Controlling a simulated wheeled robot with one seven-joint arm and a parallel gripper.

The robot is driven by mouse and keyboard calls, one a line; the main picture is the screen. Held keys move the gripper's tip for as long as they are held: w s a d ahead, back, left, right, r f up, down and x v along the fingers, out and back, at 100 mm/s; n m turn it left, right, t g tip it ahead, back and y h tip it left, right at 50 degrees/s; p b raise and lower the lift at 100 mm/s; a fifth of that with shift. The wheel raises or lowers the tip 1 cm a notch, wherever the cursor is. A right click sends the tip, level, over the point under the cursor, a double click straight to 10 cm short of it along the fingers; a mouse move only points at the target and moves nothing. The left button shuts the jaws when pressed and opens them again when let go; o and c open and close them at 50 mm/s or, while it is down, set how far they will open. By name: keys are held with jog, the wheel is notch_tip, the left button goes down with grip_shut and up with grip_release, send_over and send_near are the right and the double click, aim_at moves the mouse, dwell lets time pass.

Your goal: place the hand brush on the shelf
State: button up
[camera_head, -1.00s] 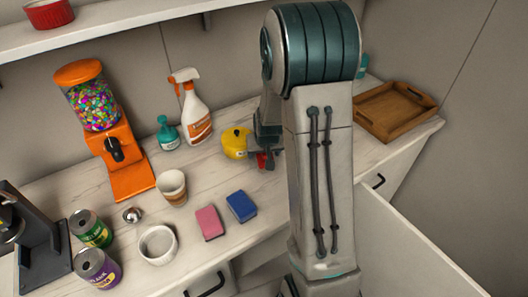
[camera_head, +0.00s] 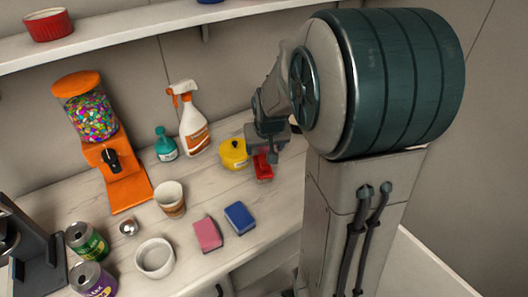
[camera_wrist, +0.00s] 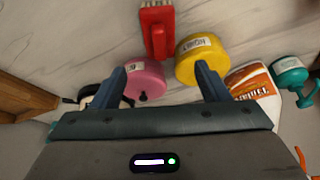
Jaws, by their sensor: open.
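The hand brush (camera_head: 263,168) is red and lies on the counter beside the yellow round container. In the wrist view the red brush (camera_wrist: 157,28) shows pale bristles at the top edge. My gripper (camera_head: 264,152) is just above and behind it in the head view, partly covering the area. In the wrist view my gripper (camera_wrist: 161,72) is open with nothing held, its fingers spread either side of a pink round container, with the brush beyond the fingertips. The white wall shelf (camera_head: 130,38) runs along the top of the head view.
The yellow container (camera_head: 232,153), pink container (camera_wrist: 146,80) and spray bottle (camera_head: 193,125) stand close to my gripper. Pink (camera_head: 207,235) and blue (camera_head: 240,218) sponges lie nearer the front.

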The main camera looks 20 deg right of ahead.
jog(key=s+a+r+n, duration=0.1)
jog(key=s+a+r, duration=0.2)
jog(key=s, duration=0.6)
jog(key=s+a+r+n+g, duration=0.1)
jog(key=s+a+r, duration=0.2)
jog(key=s, duration=0.6)
jog(key=shift+s+a+r+y, duration=0.3)
jog(key=shift+a+r+y, duration=0.1)
jog(key=shift+a, duration=0.25)
jog(key=shift+s, duration=0.35)
jog(key=shift+c, duration=1.2)
jog(key=shift+s+a, duration=0.1)
jog(key=shift+s, duration=0.05)
jog(key=c, duration=0.5)
jog(key=shift+f, duration=0.1)
